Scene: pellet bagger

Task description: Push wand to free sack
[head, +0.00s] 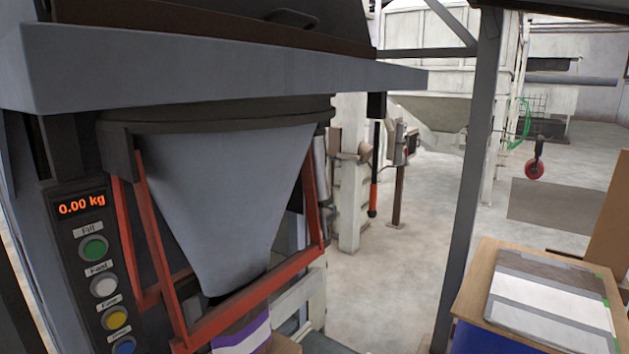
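The wand (373,196) hangs upright to the right of the bagger's hopper. It has a dark upper rod, an orange lower part and a dark rounded tip, and hangs from a black box. A sack (245,338) with purple and white bands shows at the bottom of the view, below the hopper's spout. Its top is at the red clamp frame, and its lower part is cut off by the picture edge. I cannot tell how firmly the sack is held. My gripper is not in view.
The grey hopper (225,190) and red frame (245,303) fill the left. A button panel (95,262) there reads 0.00 kg. A grey post (470,180) stands right of the wand. A table with flat sacks (550,298) is at the lower right. Open floor lies between.

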